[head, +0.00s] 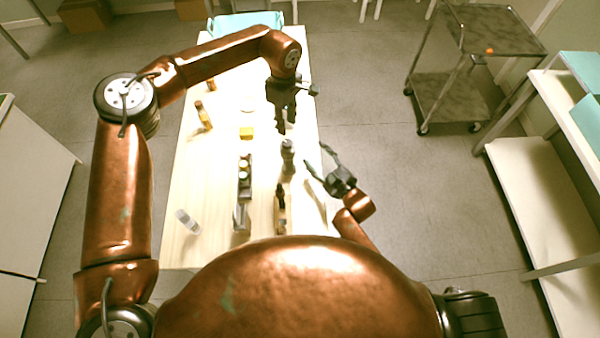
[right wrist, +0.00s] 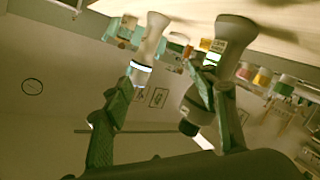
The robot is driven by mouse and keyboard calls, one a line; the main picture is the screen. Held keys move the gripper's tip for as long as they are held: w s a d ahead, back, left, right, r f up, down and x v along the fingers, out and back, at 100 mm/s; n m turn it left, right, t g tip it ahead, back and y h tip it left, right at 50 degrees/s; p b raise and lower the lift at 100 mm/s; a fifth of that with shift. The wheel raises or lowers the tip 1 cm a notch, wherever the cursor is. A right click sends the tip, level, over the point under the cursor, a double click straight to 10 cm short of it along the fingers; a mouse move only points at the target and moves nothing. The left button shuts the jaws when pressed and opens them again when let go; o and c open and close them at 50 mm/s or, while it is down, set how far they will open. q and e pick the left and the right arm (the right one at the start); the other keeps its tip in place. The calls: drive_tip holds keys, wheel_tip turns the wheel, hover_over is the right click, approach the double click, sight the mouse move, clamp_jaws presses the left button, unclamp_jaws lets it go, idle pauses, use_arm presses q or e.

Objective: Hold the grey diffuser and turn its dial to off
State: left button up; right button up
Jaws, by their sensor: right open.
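The grey diffuser (head: 288,158) stands upright on the pale table, right of the bottle rows. My left gripper (head: 282,128) points down just beyond and above it in the head view; the gap between its fingers cannot be made out. My right gripper (head: 318,162) is open and empty to the right of the diffuser, at the table's right edge. In the right wrist view its green-looking fingers (right wrist: 165,105) are spread. That view is tilted, with the table at the top, and two pale bottle-like shapes show beyond the fingers. The dial's setting cannot be read.
A trolley (head: 448,95) stands apart at right.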

sight(292, 166)
drive_tip(key=s+a+f+m, duration=0.1)
drive_tip(key=a+m, duration=0.1)
drive_tip(key=s+a+f+m+g, duration=0.1)
drive_tip(key=a+m, duration=0.1)
drive_tip(key=s+a+f+m+g, duration=0.1)
drive_tip(key=s+a+m, duration=0.1)
drive_tip(key=shift+s+a+f, duration=0.1)
drive_tip(key=shift+f, duration=0.1)
drive_tip(key=shift+a+f+m, duration=0.15)
drive_tip(key=shift+a+m, duration=0.1)
drive_tip(key=shift+m, duration=0.05)
drive_tip(key=x, duration=0.7)
drive_tip(key=shift+a+f, duration=0.1)
drive_tip(key=shift+f, duration=0.1)
